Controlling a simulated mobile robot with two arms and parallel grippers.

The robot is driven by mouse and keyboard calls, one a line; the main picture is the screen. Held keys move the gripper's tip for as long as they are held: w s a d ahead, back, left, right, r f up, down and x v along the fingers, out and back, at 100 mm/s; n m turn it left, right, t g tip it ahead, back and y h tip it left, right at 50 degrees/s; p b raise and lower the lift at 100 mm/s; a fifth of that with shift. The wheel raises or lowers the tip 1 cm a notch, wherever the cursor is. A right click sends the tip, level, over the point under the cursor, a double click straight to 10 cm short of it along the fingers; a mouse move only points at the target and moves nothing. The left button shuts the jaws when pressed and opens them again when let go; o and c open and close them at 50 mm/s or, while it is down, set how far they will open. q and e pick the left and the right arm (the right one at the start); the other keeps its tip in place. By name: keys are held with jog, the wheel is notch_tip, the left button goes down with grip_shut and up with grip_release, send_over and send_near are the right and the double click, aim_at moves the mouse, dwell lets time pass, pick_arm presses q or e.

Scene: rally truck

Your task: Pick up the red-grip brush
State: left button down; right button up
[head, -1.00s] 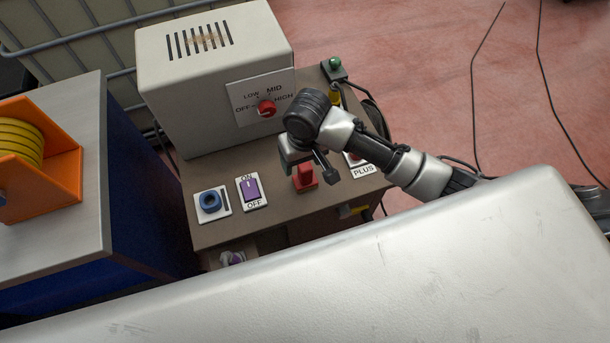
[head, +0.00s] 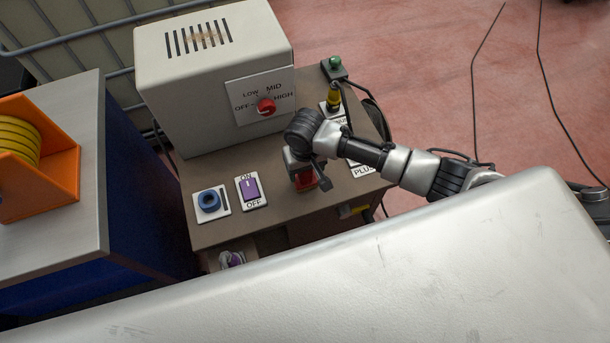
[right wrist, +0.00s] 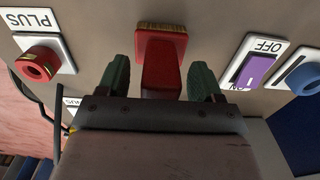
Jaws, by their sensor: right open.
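The red-grip brush (right wrist: 161,62) stands on the brown bench top (head: 227,232), with tan bristles along one edge in the right wrist view. In the head view the brush (head: 306,180) is partly covered by my right gripper (head: 309,184). In the right wrist view my right gripper (right wrist: 160,82) is open, with one green fingertip on each side of the brush and a gap to it on both sides. My left gripper is not in view.
The purple ON/OFF switch (head: 249,188) and blue ring socket (head: 209,201) lie left of the brush. The PLUS terminal (right wrist: 38,64) is close on the other side. A cream box with a red dial (head: 266,106) stands behind. A pale surface (head: 360,270) fills the foreground.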

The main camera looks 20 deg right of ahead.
jog(key=shift+f, duration=0.5)
jog(key=shift+c, duration=0.2)
jog(key=c, duration=1)
jog(key=shift+r, duration=0.5)
jog(key=r, duration=0.2)
jog(key=d+r, duration=0.1)
jog(key=shift+r+p, duration=0.3)
jog(key=shift+r, duration=0.1)
jog(key=d+r, duration=0.2)
jog(key=d, duration=0.1)
jog(key=s+d+r, duration=0.1)
jog(key=d+r, duration=0.1)
jog(key=d, duration=0.2)
jog(key=s+d+r, duration=0.1)
jog(key=d+r, duration=0.1)
jog(key=d, duration=0.1)
jog(key=shift+d+r, duration=0.15)
jog(key=shift+d, duration=0.1)
